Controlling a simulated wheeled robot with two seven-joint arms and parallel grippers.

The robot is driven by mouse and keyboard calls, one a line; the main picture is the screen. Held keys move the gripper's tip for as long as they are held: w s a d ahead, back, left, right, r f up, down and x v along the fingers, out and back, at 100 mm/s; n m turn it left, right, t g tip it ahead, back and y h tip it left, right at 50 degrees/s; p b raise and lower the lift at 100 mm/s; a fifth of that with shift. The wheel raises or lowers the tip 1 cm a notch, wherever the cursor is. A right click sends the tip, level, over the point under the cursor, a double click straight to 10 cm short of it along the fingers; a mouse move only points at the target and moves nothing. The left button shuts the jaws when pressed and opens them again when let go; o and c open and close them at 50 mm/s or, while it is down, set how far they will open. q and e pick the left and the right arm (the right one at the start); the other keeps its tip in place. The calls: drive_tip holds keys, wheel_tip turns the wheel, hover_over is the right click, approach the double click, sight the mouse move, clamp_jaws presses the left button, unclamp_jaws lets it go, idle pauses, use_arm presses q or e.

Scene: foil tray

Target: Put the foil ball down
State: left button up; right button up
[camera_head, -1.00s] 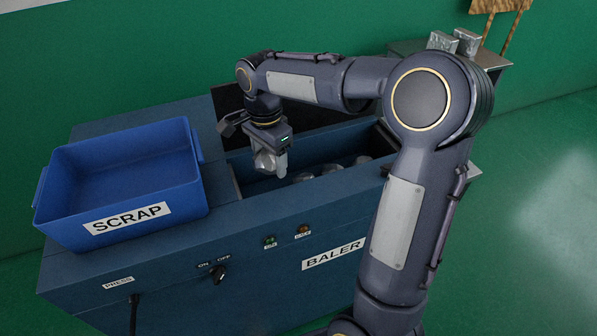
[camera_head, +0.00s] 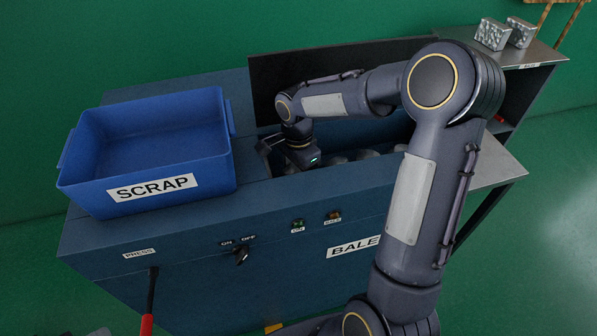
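My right gripper (camera_head: 302,157) points down into the open chamber of the blue baler (camera_head: 210,213), at the chamber's left end. Its fingertips are hidden behind the chamber's front wall, so I cannot see whether they hold a foil ball. Several grey, rounded foil pieces (camera_head: 336,160) lie in the chamber just right of the gripper, partly hidden by the front wall and my arm. My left gripper is not in view.
An empty blue SCRAP bin (camera_head: 150,198) stands on the baler left of the chamber. The dark raised lid (camera_head: 268,88) is behind my arm. Two pressed silver blocks (camera_head: 493,34) sit on a metal shelf at the back right. A red-handled lever (camera_head: 147,322) hangs in front.

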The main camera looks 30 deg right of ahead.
drive_tip(key=shift+f, duration=0.25)
drive_tip(key=shift+f, duration=0.15)
drive_tip(key=o, duration=1)
